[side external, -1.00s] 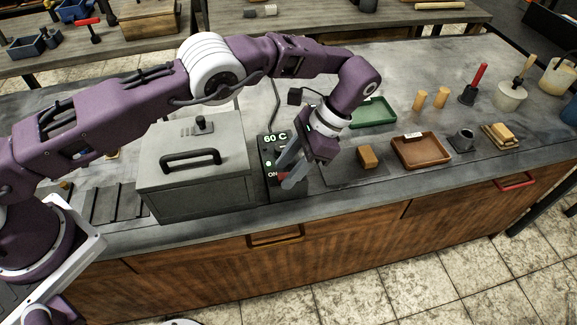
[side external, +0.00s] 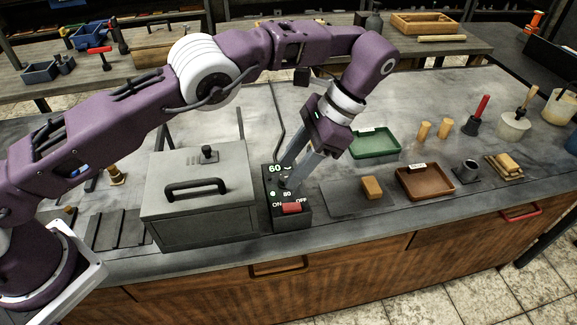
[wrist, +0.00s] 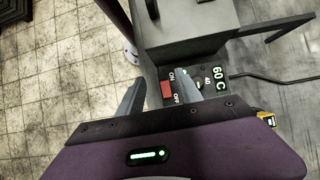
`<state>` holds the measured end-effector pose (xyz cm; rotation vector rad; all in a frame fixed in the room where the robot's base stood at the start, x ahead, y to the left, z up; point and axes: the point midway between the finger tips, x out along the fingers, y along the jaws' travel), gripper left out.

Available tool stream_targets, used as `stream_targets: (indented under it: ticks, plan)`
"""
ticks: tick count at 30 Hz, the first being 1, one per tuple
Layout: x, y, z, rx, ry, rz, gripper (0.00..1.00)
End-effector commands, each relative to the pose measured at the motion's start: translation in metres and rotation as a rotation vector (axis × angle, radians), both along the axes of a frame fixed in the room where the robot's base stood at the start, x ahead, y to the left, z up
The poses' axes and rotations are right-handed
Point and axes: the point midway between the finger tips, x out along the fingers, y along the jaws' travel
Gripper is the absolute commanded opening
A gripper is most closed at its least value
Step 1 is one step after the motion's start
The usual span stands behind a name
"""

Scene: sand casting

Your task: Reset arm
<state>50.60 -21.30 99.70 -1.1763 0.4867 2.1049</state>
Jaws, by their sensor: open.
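My gripper (side external: 290,185) is open and empty, with its two grey fingers pointing down at the control box. In the wrist view the fingertips (wrist: 160,88) are spread apart on either side of the red switch. The dark control box (side external: 272,222) stands right of the grey lidded oven and has a "60 C" display, a dial and a red switch (side external: 292,208) by the ON and OFF labels. The switch also shows in the wrist view (wrist: 167,90). I cannot tell which side the switch is pressed to. The fingers partly hide the dial.
The grey oven (side external: 200,230) with a black handle is close on the left. On the right are an orange block (side external: 372,187), a brown tray (side external: 425,193), a green tray (side external: 375,153) and several tools. A cable runs behind the control box.

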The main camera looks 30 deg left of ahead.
Motion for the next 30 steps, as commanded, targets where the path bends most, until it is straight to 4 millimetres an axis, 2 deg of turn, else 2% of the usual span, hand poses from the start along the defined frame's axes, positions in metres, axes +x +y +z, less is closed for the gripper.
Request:
stream_targets:
  ticks: [3,5,8,10,13,15,17,18,21,24,27,30]
  plan:
    - [0.001,0.001,0.002,-0.002,-0.003,0.003,0.42]
    - [0.003,0.005,0.014,-0.017,-0.024,0.024,0.42]
    - [0.006,0.027,0.063,-0.073,-0.11,0.109,0.42]
    - [0.0,0.05,0.106,-0.129,-0.198,0.193,0.42]
    - [-0.026,0.083,0.158,-0.204,-0.328,0.304,0.42]
    - [-0.054,0.104,0.185,-0.251,-0.421,0.377,0.42]
    - [-0.082,0.12,0.201,-0.287,-0.504,0.436,0.42]
    - [-0.103,0.13,0.208,-0.309,-0.558,0.473,0.42]
    - [-0.156,0.148,0.211,-0.355,-0.699,0.561,0.42]
    - [-0.202,0.159,0.198,-0.385,-0.827,0.631,0.42]
    - [-0.231,0.164,0.179,-0.401,-0.922,0.679,0.42]
    - [-0.245,0.166,0.166,-0.408,-0.974,0.705,0.42]
